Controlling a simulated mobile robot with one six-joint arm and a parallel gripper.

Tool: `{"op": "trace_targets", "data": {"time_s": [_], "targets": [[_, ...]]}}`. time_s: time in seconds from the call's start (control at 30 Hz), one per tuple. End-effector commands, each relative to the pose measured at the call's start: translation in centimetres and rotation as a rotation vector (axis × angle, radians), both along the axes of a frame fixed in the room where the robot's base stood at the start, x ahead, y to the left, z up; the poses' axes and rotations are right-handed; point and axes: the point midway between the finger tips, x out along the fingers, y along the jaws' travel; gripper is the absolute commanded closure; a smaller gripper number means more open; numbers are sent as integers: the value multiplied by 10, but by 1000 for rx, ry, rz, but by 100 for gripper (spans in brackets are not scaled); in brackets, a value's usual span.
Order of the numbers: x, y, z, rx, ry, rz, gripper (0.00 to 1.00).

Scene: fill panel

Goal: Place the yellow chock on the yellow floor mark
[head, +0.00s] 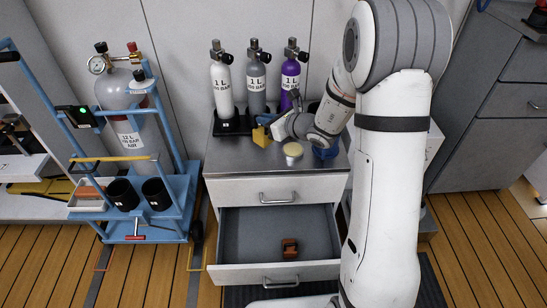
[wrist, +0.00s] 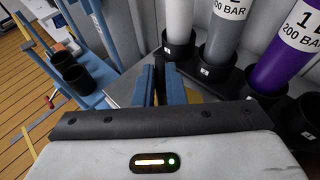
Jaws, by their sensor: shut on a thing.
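I cannot tell whether the chock touches the cabinet top. The yellow floor mark (head: 190,258) is a thin outline on the wood floor, between the blue cart's wheel and the cabinet, partly hidden by the cabinet.
The grey cabinet top (head: 240,165) carries several upright cylinders and a pale-yellow round item (head: 293,149). The blue cart (head: 165,220) stands left. A red floor mark (head: 102,259) lies near it.

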Motion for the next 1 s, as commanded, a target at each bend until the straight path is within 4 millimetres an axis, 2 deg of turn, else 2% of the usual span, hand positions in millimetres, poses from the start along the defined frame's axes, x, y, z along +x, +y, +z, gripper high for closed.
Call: {"op": "trace_targets", "data": {"time_s": [0.3, 0.47, 0.63, 1.0], "targets": [[0, 0, -55, 1, 3, -1, 100], [0, 0, -69, 1, 0, 0, 100], [0, -1, -94, 1, 1, -2, 100], [0, -1, -99, 1, -1, -2, 100]]}}
